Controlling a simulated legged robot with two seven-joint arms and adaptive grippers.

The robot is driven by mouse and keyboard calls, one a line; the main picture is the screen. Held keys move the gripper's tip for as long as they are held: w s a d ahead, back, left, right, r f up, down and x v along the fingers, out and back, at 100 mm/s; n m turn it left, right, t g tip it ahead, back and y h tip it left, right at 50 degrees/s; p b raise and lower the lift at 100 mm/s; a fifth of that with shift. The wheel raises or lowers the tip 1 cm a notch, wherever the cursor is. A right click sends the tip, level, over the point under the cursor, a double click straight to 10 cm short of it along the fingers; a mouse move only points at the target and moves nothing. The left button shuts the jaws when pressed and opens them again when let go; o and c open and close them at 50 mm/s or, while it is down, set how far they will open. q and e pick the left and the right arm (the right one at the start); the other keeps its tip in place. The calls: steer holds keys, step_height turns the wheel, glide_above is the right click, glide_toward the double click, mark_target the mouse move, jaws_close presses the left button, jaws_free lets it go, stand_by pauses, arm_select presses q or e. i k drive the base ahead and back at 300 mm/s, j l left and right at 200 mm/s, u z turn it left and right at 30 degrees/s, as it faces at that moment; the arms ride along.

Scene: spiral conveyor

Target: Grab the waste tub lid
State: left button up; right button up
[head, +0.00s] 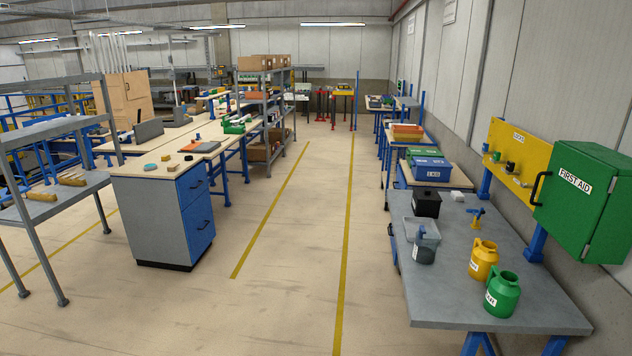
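On the grey bench at the right stands a small translucent grey tub (425,253) with dark contents or a dark lower part. A pale, clear panel (422,232) at its top looks like a lid; I cannot tell whether it is hinged open or part of the wall. A black box (427,203) stands just behind the tub, apparently with its top closed. No label reading waste is legible on either. Neither of my grippers is in view.
The grey bench (455,297) also holds a yellow jug (483,262), a green jug (502,296) and a small blue-and-yellow tool (476,215). A green first aid cabinet (583,203) hangs above its right side. The floor aisle (290,290) left of the bench is clear.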

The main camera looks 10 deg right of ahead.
mark_target(423, 194)
steer(key=i, duration=2.1)
steer(key=l+z, duration=0.05)
